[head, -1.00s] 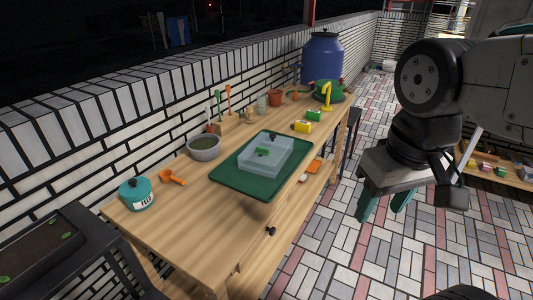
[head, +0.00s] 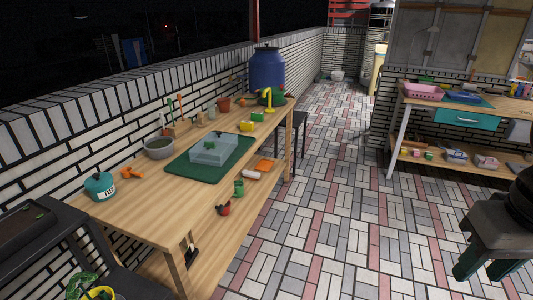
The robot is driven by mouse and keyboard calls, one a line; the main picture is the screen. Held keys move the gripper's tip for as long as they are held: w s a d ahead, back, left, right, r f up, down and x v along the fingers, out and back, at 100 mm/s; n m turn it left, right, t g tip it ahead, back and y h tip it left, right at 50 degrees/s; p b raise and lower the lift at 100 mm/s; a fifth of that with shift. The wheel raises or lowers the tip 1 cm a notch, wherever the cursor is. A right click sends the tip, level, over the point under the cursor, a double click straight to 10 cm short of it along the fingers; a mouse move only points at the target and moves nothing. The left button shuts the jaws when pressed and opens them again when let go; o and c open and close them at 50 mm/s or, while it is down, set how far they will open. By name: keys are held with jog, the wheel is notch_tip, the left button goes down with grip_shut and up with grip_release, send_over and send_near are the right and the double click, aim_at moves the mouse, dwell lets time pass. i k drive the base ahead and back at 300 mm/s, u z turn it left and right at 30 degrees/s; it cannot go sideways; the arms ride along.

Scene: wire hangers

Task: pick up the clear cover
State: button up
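The clear cover (head: 222,152) is a see-through box shape with a small dark knob on top. It sits on a dark green mat (head: 195,172) on the wooden table, with something small and green showing through it. My gripper (head: 484,268) is at the lower right edge, over the tiled floor and well away from the cover. Its two teal fingers stand apart with nothing visible between them.
The wooden table (head: 160,210) also holds a teal feed pot (head: 100,186), a grey bowl (head: 160,148) and a blue barrel (head: 267,70) stands behind. A second bench (head: 480,107) is at the right. Open tiled floor (head: 345,190) lies between.

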aim_at(225, 142)
jog(key=z, duration=0.25)
jog(key=i, duration=1.15)
jog(key=u, duration=1.25)
jog(key=i, duration=0.75)
jog(key=u, duration=0.8)
